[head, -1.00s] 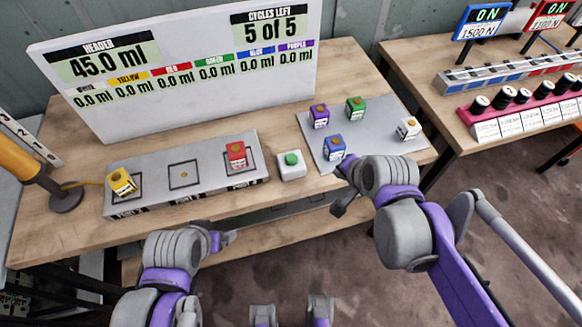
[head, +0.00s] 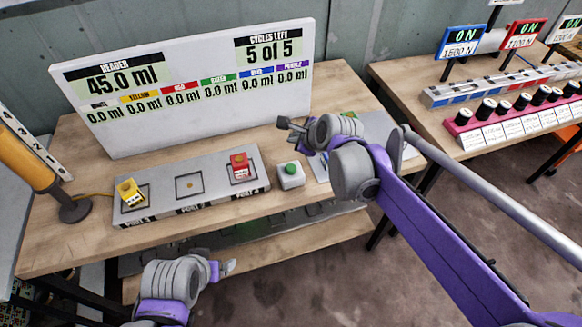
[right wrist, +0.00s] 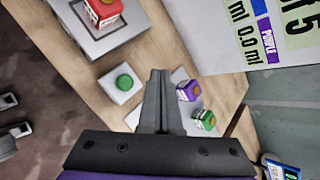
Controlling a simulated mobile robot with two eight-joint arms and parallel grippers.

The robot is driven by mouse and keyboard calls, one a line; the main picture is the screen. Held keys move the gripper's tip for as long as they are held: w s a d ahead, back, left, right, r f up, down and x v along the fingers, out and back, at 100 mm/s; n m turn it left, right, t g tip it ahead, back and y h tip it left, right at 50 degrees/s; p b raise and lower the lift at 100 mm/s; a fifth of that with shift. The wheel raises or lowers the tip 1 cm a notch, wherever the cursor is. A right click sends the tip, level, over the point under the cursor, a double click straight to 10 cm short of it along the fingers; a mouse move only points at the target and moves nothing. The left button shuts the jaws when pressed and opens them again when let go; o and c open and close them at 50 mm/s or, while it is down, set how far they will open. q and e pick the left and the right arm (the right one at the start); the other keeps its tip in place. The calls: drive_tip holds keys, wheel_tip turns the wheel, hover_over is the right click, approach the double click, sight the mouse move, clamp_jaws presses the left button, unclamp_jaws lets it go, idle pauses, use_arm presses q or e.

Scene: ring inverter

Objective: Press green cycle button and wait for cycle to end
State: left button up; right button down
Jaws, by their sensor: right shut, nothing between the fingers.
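The green button (head: 291,169) sits on a small white box on the table, right of the grey port tray (head: 215,187). It also shows in the right wrist view (right wrist: 124,82), left of the fingers. My right gripper (head: 284,124) is shut and empty, above the table just behind the button and apart from it. Its closed fingers show in the right wrist view (right wrist: 158,78). My left gripper (head: 229,268) is low in front of the table; its jaw state is unclear. The display board (head: 190,85) reads 45.0 ml in the header and 5 of 5 cycles left.
A yellow block (head: 130,192) and a red block (head: 240,165) stand on the outer ports; the middle port is empty. Purple (right wrist: 188,91) and green (right wrist: 204,120) blocks stand beyond my right fingers. My right arm hides most of the right-hand plate.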

drive_tip(key=b, duration=0.5)
hover_over(294, 170)
wheel_tip(294, 170, down, 7)
drive_tip(key=shift+f, duration=0.2)
drive_tip(key=shift+f+b, duration=0.45)
drive_tip(key=shift+f, duration=0.25)
idle(1.2)
drive_tip(key=shift+f, duration=0.4)
drive_tip(key=shift+f+b, duration=0.5)
drive_tip(key=shift+b, duration=0.05)
idle(0.6)
drive_tip(key=shift+r, duration=0.1)
drive_tip(key=shift+w+r+p, duration=0.1)
drive_tip(key=shift+r+p, duration=0.65)
drive_tip(key=shift+r, duration=0.05)
